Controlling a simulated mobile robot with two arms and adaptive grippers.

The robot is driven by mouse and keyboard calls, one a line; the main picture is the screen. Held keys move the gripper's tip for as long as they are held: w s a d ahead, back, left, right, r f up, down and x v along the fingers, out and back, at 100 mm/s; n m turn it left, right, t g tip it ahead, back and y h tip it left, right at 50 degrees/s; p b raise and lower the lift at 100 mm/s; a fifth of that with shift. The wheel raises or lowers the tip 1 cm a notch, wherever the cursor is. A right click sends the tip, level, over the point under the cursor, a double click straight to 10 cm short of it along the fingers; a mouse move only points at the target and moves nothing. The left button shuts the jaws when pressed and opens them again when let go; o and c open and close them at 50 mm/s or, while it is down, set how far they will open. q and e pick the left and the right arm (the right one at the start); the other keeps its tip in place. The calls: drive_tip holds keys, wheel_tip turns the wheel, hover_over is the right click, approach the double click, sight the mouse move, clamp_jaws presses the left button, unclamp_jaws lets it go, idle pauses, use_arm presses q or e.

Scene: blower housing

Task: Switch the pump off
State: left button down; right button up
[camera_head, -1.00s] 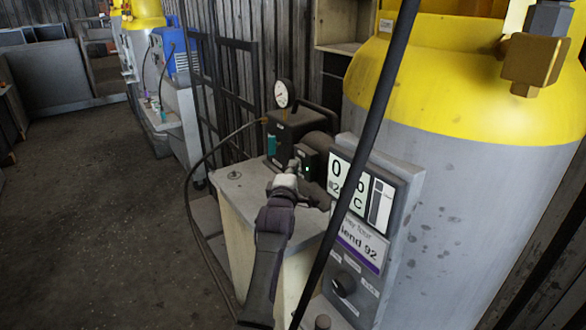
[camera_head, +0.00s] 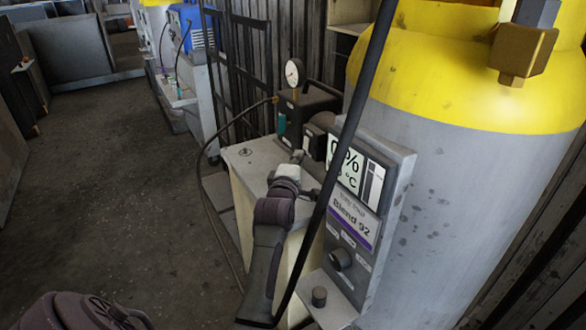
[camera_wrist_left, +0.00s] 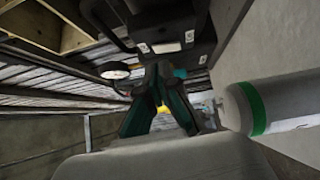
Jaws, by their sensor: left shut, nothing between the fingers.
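The pump (camera_head: 307,103) is a dark unit on a pale cabinet, with a round dial gauge (camera_head: 294,73) standing on top and a teal part on its side. In the left wrist view its dark body (camera_wrist_left: 165,35) and gauge (camera_wrist_left: 115,70) show at the top. My left gripper (camera_head: 298,157) is shut and empty, in front of the pump and just above the cabinet top. Its dark green fingers (camera_wrist_left: 158,97) meet in the left wrist view. The pump's switch is not clear, and I see no lit lamp on it now. My right gripper is not in view.
A panel with a screen (camera_head: 348,168) and black knob (camera_head: 340,259) stands right of the cabinet (camera_head: 245,165), before a large yellow-topped grey tank (camera_head: 450,160). A black hose hangs left of the cabinet. The floor (camera_head: 110,170) at left is clear.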

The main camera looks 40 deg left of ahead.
use_arm(q)
drive_tip(key=v, duration=0.5)
drive_tip(key=shift+s+d, duration=0.1)
drive_tip(key=shift+s, duration=0.3)
drive_tip(key=shift+r, duration=0.1)
